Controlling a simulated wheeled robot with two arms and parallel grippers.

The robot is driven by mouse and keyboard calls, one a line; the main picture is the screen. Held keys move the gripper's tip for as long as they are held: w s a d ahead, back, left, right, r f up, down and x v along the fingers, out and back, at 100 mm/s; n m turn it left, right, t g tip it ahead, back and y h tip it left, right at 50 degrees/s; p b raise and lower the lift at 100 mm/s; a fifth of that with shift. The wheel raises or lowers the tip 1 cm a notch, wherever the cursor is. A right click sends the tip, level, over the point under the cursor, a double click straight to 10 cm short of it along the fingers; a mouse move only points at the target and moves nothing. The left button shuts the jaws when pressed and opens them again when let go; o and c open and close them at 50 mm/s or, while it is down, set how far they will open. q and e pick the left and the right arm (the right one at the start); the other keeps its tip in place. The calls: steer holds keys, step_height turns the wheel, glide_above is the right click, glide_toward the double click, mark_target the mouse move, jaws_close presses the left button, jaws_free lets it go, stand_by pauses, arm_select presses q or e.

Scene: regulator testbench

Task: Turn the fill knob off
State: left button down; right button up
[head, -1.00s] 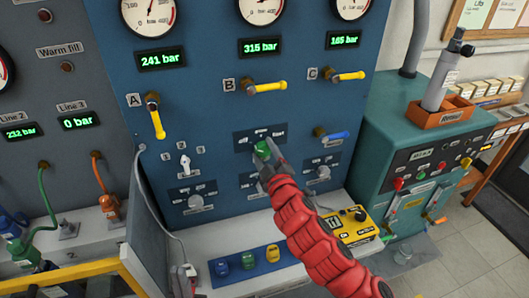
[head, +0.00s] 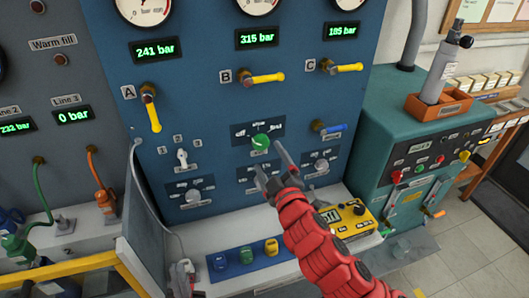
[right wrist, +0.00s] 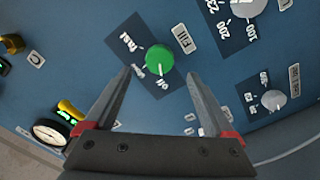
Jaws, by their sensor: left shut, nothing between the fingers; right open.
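The round green fill knob (head: 260,141) sits on the blue panel under the middle yellow lever. In the right wrist view the knob (right wrist: 159,59) is ringed by "fast", "slow" and "off" labels beside a "FILL" plate. A pale mark shows on its side towards "off"; its exact setting is hard to read. My right gripper (head: 268,160) is open and empty, just below the knob in the head view, fingers apart from it. Its fingers (right wrist: 161,74) straddle the knob's lower side in the wrist view. My left gripper (head: 187,268) is shut and empty at the bottom left.
Yellow levers (head: 262,77) and a blue-handled valve (head: 331,128) stick out near the knob. Smaller selector knobs (head: 320,165) are below.

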steer(key=p+v, duration=1)
steer(key=v, duration=0.1)
steer(key=shift+w, duration=0.1)
